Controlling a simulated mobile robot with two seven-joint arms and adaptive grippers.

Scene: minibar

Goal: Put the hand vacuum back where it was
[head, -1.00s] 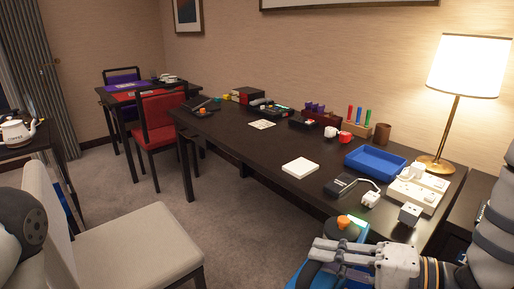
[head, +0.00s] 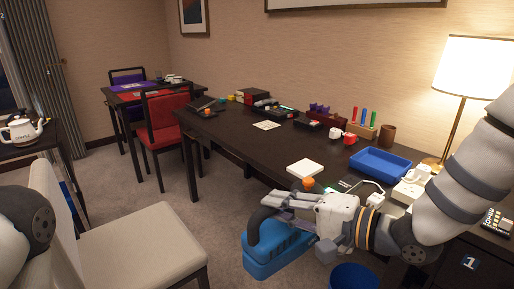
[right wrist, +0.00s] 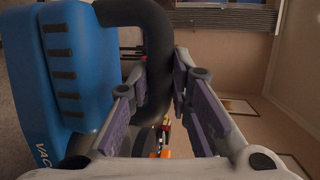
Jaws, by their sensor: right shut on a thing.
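The hand vacuum has a blue body (head: 275,256) with ridged dark pads and a thick dark handle (head: 262,221). My right gripper (head: 283,206) is shut on the handle and holds the vacuum in front of the long desk's near side, over the carpet side. In the right wrist view the gripper's fingers (right wrist: 160,80) lie on both sides of the dark handle (right wrist: 155,50), and the blue body (right wrist: 68,70) fills the left. Only my left arm's upper part shows at the left edge of the head view; its gripper is out of frame.
The long dark desk (head: 232,128) carries a blue tray (head: 380,165), a white square box (head: 305,168) and a lamp (head: 478,68). A blue bin (head: 352,278) stands below my right wrist. A beige chair (head: 135,245) is at left; carpet lies between it and the desk.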

